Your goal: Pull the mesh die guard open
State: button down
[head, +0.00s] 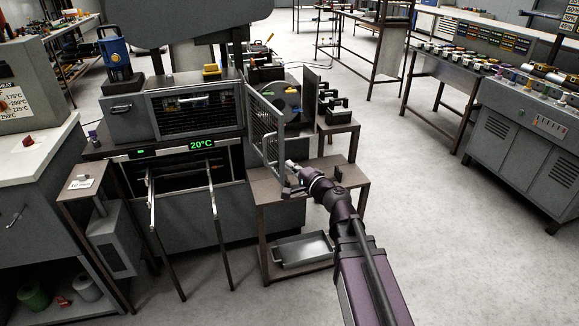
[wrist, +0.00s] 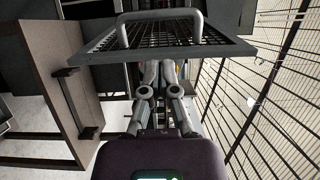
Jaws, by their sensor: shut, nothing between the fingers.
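The mesh die guard (head: 265,128) is a grey framed panel that stands swung out from the front of the extruder, at an angle to it. Behind it the dark round die area (head: 284,98) shows uncovered. In the wrist view the guard (wrist: 217,47) crosses the top, with its grey bar handle (wrist: 160,14) arching over the mesh. My gripper (head: 289,164) is at the guard's lower free edge. In the wrist view my gripper (wrist: 158,66) has its fingers together and empty, close to the guard's edge and apart from the handle. Whether they touch the guard, I cannot tell.
A brown stand (head: 345,172) with a lower shelf is under and beside my arm. A metal tray (head: 302,250) lies on that shelf. Open floor (head: 440,240) lies to the right.

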aim_at(274, 154)
jog(key=shift+x, duration=4.2)
jog(key=shift+a, duration=0.1)
